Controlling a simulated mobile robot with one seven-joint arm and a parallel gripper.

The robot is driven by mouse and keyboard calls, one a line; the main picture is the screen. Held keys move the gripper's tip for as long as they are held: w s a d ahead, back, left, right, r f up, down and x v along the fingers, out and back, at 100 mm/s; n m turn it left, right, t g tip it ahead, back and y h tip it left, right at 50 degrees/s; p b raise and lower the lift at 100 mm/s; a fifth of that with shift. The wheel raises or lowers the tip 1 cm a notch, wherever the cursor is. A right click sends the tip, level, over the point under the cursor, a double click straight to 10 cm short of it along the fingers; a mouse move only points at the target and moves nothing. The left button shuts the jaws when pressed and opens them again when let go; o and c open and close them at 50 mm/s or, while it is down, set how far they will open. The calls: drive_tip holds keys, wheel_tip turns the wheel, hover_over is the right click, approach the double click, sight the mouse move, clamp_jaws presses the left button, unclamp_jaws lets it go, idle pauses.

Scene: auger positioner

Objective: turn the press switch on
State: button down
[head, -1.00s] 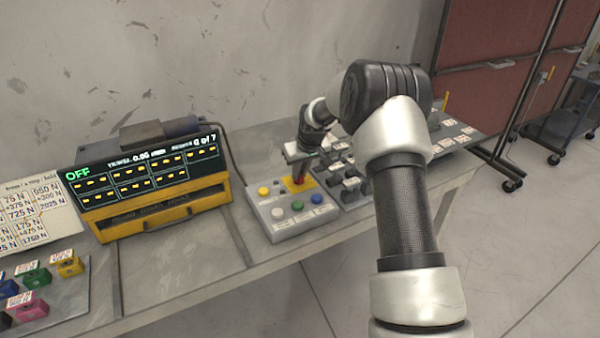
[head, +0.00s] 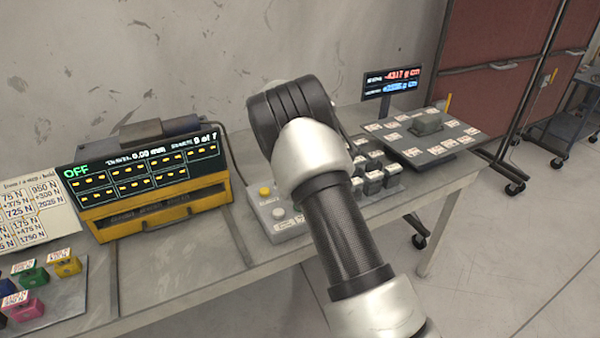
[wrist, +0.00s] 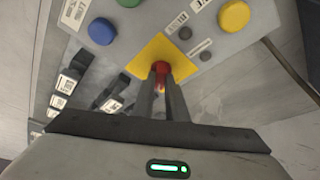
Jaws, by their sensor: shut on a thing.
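The press switch appears to be the red-tipped switch (wrist: 161,68) on a yellow plate (wrist: 150,52), seen in the wrist view. My gripper (wrist: 163,82) is shut on this red switch, its two fingers close together around it. The grey control box (head: 283,226) holding it shows in the head view, but my arm hides the switch and my gripper there. The yellow-framed display (head: 150,172) to the left reads OFF in green.
Blue (wrist: 102,31) and yellow (wrist: 234,15) buttons flank the switch, with a green button at the top edge. Dark switch blocks (head: 372,180) stand right of the control box. A grey sloped panel (head: 410,152) and a small readout (head: 391,81) are beyond. Coloured blocks (head: 30,278) lie at left.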

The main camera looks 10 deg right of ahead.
drive_tip(key=m+g, duration=0.1)
drive_tip(key=m, duration=0.1)
drive_tip(key=shift+w+a+m+h, duration=0.1)
drive_tip(key=shift+m+h, duration=0.3)
drive_tip(key=shift+w+m+g+h+p, duration=0.15)
drive_tip(key=shift+m+g+p, duration=0.15)
drive_tip(key=shift+m, duration=0.8)
drive_tip(key=shift+s+m+g+h+p, duration=0.15)
drive_tip(key=shift+m+g, duration=0.25)
drive_tip(key=shift+m, duration=0.7)
drive_tip(key=c, duration=1.8)
unclamp_jaws()
drive_tip(key=shift+o, duration=0.2)
drive_tip(key=shift+w, duration=0.1)
drive_tip(key=p+v, duration=0.2)
drive_tip(key=v, duration=1.5)
drive_tip(key=shift+a, duration=0.2)
drive_tip(key=shift+r, duration=0.15)
